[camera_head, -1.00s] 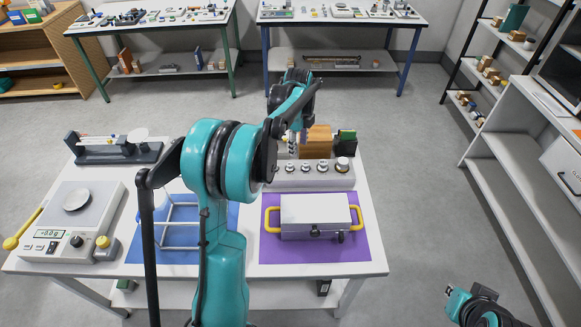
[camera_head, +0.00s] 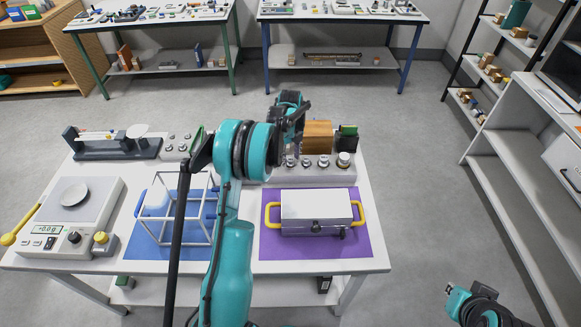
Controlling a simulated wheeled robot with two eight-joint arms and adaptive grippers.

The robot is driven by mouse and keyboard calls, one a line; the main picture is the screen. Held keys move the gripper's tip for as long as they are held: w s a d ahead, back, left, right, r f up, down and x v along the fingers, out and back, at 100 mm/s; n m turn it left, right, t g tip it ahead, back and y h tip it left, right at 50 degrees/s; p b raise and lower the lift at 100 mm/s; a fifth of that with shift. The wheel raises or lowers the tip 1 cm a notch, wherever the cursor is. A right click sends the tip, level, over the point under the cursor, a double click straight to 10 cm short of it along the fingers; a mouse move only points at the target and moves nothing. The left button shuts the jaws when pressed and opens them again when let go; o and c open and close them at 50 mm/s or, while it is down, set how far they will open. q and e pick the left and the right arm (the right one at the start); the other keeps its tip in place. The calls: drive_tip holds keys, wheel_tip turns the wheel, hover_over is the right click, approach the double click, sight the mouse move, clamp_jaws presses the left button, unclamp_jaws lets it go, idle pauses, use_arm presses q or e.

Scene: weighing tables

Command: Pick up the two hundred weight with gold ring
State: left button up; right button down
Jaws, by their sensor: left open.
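Several metal weights stand in a row on a grey block at the right of the front table. The large weight at its right end (camera_head: 344,160) has a yellowish band; its marking is too small to read. My left gripper (camera_head: 291,143) is open over the left part of this row, left of the banded weight and apart from it. Its fingers are partly hidden by my own arm, which also covers the block's left end. Part of my right arm shows at the lower right; its gripper (camera_head: 455,293) is too unclear to judge.
A wooden block (camera_head: 317,137) and a dark box (camera_head: 346,139) stand behind the row. A silver case with yellow handles (camera_head: 316,208) lies on a purple mat in front. A white frame (camera_head: 182,243), a scale (camera_head: 70,215) and another weight tray (camera_head: 178,147) are further left.

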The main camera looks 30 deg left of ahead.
use_arm(q)
clamp_jaws()
drive_tip(key=shift+r, duration=0.2)
